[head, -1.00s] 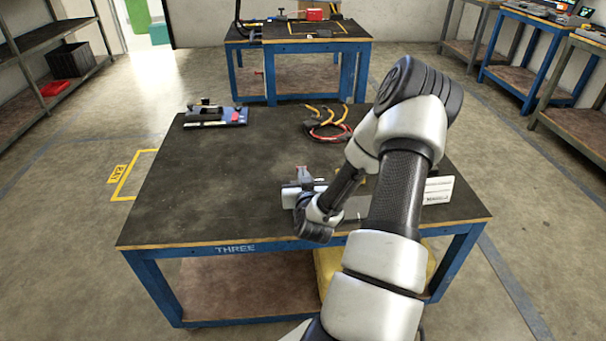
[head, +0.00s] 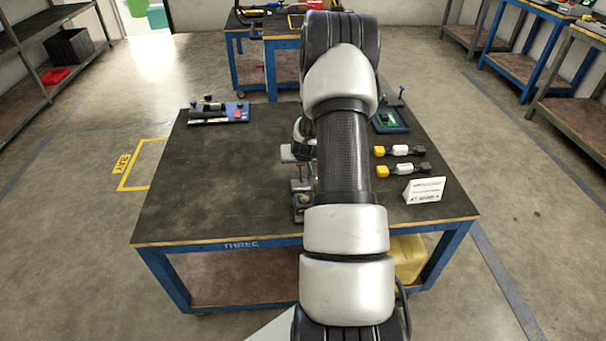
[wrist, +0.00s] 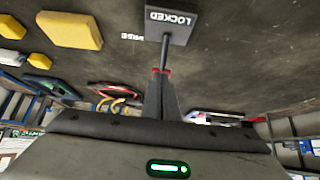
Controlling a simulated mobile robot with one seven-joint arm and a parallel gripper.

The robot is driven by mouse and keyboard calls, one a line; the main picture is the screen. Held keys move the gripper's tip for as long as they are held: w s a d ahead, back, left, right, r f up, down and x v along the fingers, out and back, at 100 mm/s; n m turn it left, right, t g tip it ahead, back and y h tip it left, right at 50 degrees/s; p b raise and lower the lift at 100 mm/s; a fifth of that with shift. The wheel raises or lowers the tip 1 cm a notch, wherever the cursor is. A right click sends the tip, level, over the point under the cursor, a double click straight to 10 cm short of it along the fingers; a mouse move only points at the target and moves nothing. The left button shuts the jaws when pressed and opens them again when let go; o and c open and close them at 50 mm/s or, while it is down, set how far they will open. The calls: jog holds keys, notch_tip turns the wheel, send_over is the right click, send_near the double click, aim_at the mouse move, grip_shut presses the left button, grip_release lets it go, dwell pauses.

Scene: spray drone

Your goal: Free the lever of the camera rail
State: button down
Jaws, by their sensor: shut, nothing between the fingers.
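In the wrist view, a dark block marked LOCKED (wrist: 172,18) stands on the dark tabletop. A thin grey rod (wrist: 165,52) runs from it toward my gripper (wrist: 161,76). My gripper's fingers are closed together and hold nothing. A small red part shows at the fingertips; I cannot tell whether they touch the rod. In the head view, a small grey fixture (head: 300,188) stands on the table just left of my forearm, partly hidden by it. My gripper is mostly hidden behind the arm there, so its exact contact cannot be told.
Right of my arm are two yellow-black parts (head: 400,150) (head: 404,170), a white card (head: 424,190) and a tray with a green board (head: 390,119). A blue-based device (head: 220,113) lies at the back left. The table's (head: 215,185) left half is mostly clear.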

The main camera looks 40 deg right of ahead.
jog(key=shift+w+d+f, duration=0.1)
jog(key=shift+w, duration=0.1)
jog(key=shift+r, duration=0.2)
jog(key=shift+r+p, duration=0.3)
jog(key=shift+r, duration=0.35)
jog(key=shift+r, duration=0.1)
jog(key=shift+r, duration=0.3)
jog(key=s+a+r+p, duration=0.2)
jog(key=s+r, duration=0.2)
jog(key=r, duration=0.8)
jog(key=shift+a+r+p, duration=0.2)
jog(key=shift+r+p, duration=0.05)
jog(key=shift+p, duration=0.15)
